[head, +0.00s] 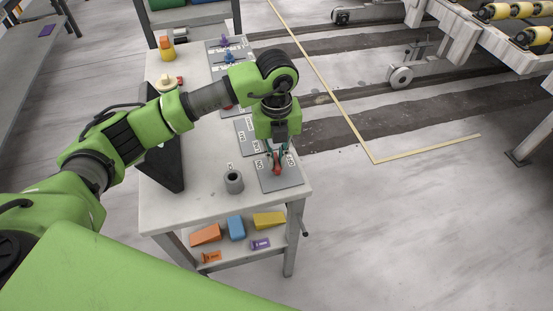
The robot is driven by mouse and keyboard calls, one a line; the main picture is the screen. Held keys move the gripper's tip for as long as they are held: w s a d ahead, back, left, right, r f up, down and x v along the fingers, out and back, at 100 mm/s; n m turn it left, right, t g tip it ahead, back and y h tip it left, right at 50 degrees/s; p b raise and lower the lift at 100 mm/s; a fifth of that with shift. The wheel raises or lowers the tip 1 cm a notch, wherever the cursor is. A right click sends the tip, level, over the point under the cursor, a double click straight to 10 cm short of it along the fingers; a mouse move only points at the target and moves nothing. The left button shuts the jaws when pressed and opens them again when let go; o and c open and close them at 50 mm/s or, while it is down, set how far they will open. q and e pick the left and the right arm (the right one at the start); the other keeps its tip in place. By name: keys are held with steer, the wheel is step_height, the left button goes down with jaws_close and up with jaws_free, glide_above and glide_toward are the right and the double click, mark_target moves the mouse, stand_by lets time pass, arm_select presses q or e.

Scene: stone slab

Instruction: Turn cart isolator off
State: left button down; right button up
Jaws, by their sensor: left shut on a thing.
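A red isolator handle (277,168) sits on a grey panel (284,184) at the front right corner of the white table. White labels show on the panel, but they are too small to read. My left gripper (277,158) points down over this panel and is shut on the red handle. The gripper covers part of the handle, so its exact angle is hard to tell. My right gripper is not in view.
A grey cup (234,182) stands just left of the panel. More panels with blue and purple handles lie farther back on the table (208,165). Orange, blue and yellow blocks (268,220) lie on the lower shelf.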

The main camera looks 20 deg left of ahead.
mark_target(277, 160)
arm_select(q)
steer(key=shift+w+r+n, duration=0.1)
steer(key=shift+n, duration=0.4)
steer(key=c, duration=2.1)
jaws_free()
steer(key=shift+c, duration=0.2)
step_height(277, 160, up, 12)
